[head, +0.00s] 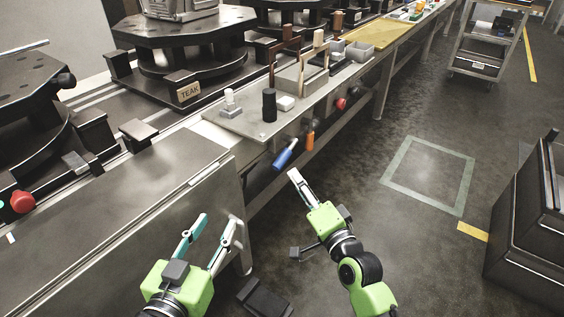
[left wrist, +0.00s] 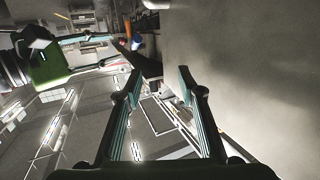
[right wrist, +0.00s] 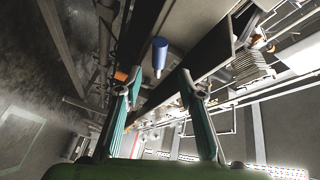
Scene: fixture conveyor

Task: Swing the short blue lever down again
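The short blue lever (head: 286,153) sticks out from the front face of the bench, beside the orange lever (head: 309,135). Its handle looks tilted, with the free end toward the lower left. My right gripper (head: 294,175) is just below and in front of it. In the right wrist view the blue lever (right wrist: 159,56) shows between and beyond the open, empty fingers (right wrist: 158,76), apparently untouched. My left gripper (head: 217,220) is open and empty to the left, near the bench panel. The blue lever is small in the left wrist view (left wrist: 137,42). The lever's pivot is not clear.
The orange lever is close beside the blue one. Red knobs (head: 341,103) sit further along the front. A black cylinder (head: 269,105) and a grey peg fixture (head: 230,103) stand on the bench top. The floor right of my right arm is open, with a marked square (head: 430,172).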

